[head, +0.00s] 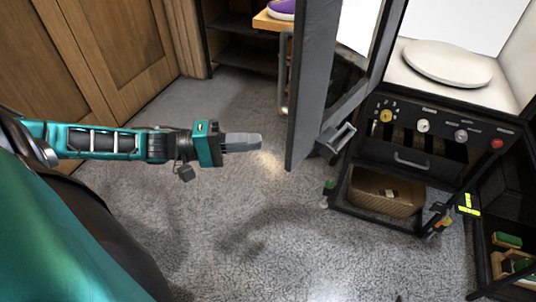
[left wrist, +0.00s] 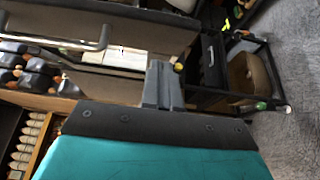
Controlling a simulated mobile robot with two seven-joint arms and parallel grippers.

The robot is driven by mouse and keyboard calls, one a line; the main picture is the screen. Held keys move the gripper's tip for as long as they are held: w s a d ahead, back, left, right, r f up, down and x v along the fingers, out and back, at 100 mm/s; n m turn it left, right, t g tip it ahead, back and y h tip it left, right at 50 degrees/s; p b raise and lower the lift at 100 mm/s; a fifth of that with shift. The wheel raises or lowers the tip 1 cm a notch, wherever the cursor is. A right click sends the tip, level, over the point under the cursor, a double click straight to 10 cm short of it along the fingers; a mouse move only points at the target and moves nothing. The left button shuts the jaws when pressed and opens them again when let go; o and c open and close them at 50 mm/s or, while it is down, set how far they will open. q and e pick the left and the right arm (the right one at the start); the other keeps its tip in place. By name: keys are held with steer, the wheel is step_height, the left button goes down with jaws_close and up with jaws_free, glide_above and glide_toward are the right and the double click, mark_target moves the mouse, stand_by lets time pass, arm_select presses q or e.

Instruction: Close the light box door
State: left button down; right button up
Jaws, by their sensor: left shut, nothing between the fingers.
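The light box door (head: 305,85) is a dark grey framed panel, swung open toward me in the head view. My right gripper is not in view.
Below the box is a black panel of knobs (head: 440,128) and a shelf with a woven basket (head: 385,192). A purple shoe (head: 282,8) sits on a wooden surface at the back. Wooden cabinets (head: 110,50) stand at left. The grey floor (head: 290,240) is clear in front.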

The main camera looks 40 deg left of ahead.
arm_select(q)
steer(key=shift+w+d, duration=0.2)
steer(key=shift+d, duration=2.25)
